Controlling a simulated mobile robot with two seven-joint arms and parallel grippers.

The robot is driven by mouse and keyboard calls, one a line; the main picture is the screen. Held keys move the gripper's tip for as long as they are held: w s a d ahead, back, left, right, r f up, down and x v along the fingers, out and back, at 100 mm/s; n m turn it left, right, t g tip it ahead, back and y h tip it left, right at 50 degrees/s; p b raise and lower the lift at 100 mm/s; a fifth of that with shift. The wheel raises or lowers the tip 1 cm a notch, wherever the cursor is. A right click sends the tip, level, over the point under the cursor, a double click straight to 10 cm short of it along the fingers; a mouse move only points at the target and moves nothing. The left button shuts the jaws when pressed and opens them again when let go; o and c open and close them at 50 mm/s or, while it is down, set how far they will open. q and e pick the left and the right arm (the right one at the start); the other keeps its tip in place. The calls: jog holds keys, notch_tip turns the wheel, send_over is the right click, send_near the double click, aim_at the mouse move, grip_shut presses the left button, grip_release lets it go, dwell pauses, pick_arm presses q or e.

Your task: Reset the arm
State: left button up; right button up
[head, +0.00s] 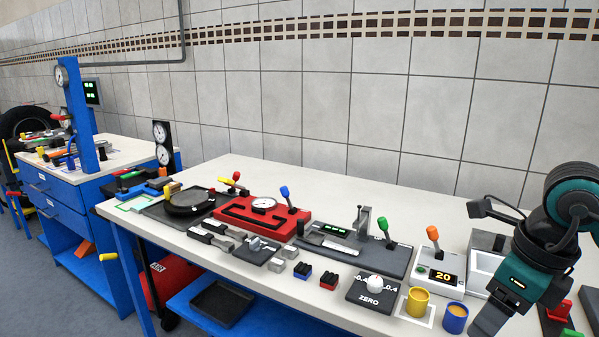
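My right gripper (488,320) hangs at the right of the head view, on a teal and black arm that comes in from the right. It is above the front right part of the white bench (330,178). Its fingers look like one dark block, so I cannot tell whether they are apart. No held object shows. My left arm and gripper are not in view. The arm hides part of the bench's right end and some red items there.
On the bench are a red gauge unit (240,215), a grey lever fixture (365,255), a scale reading 20 (440,277), a ZERO dial block (372,293), a yellow cup (417,301) and a blue cup (455,317). The back strip is clear. A blue workstation (70,215) stands left.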

jog(key=s+a+m+y, duration=0.3)
jog(key=a+m+y, duration=0.4)
jog(key=a+y, duration=1.3)
jog(key=w+d+f+m+t+h, duration=0.3)
jog(key=f+m+t+h, duration=0.4)
jog(key=m, duration=0.5)
jog(key=w+d+f+m+t+h, duration=0.2)
jog(key=d+f+m+t+h, duration=0.3)
jog(key=m+t, duration=0.55)
jog(key=s+d+f+m+g+h, duration=0.1)
jog(key=s+f+m+g+h, duration=0.3)
jog(key=f+m, duration=0.4)
notch_tip(320, 180, down, 2)
jog(key=shift+f+g+h, duration=0.1)
jog(key=shift+g+h, duration=0.25)
jog(key=shift+h, duration=0.45)
jog(key=shift+o, duration=0.3)
jog(key=s+f+m+g+h, duration=0.1)
jog(key=s+f+m+g, duration=0.2)
jog(key=s+f, duration=0.4)
jog(key=shift+d+f+g+h, duration=0.3)
jog(key=shift+d+f+g, duration=0.1)
jog(key=shift+f, duration=0.1)
